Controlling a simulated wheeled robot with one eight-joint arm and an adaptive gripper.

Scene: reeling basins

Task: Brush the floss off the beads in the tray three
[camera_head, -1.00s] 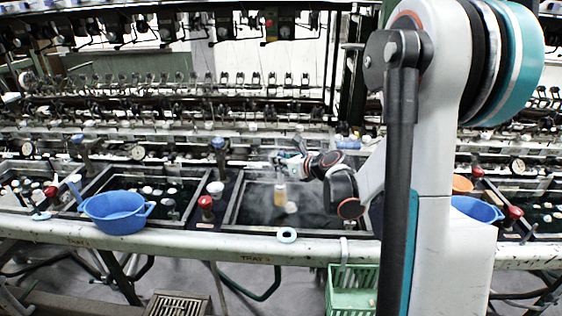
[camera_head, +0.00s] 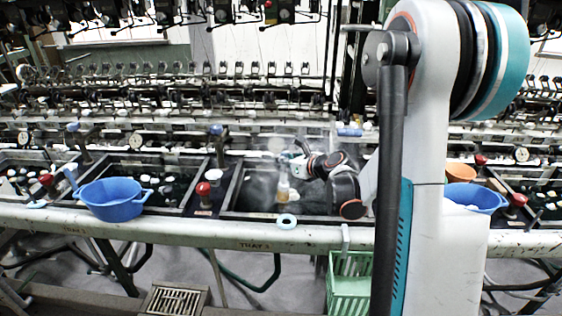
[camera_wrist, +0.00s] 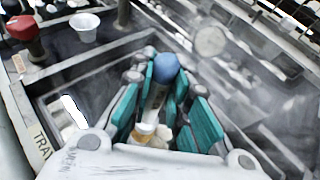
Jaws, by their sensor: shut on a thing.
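My gripper (camera_wrist: 160,105) has teal fingers shut around a pale shaft with a blue round end (camera_wrist: 166,66); this looks like the brush. In the head view, my gripper (camera_head: 294,160) is above tray three (camera_head: 232,192), and the tan brush part (camera_head: 283,187) hangs down into the basin. A small whitish lump (camera_head: 293,197) is beside its lower end. In the wrist view, cream and yellowish pieces (camera_wrist: 146,130) show just below the fingers; I cannot tell which are beads or bristles. Steam blurs the water, and I cannot make out the floss.
A blue bowl (camera_head: 112,203) stands on the front edge to the left. A red knob (camera_head: 203,189) is by the basin's left wall. A green basket (camera_head: 349,283) hangs below. Reeling machinery lines the back.

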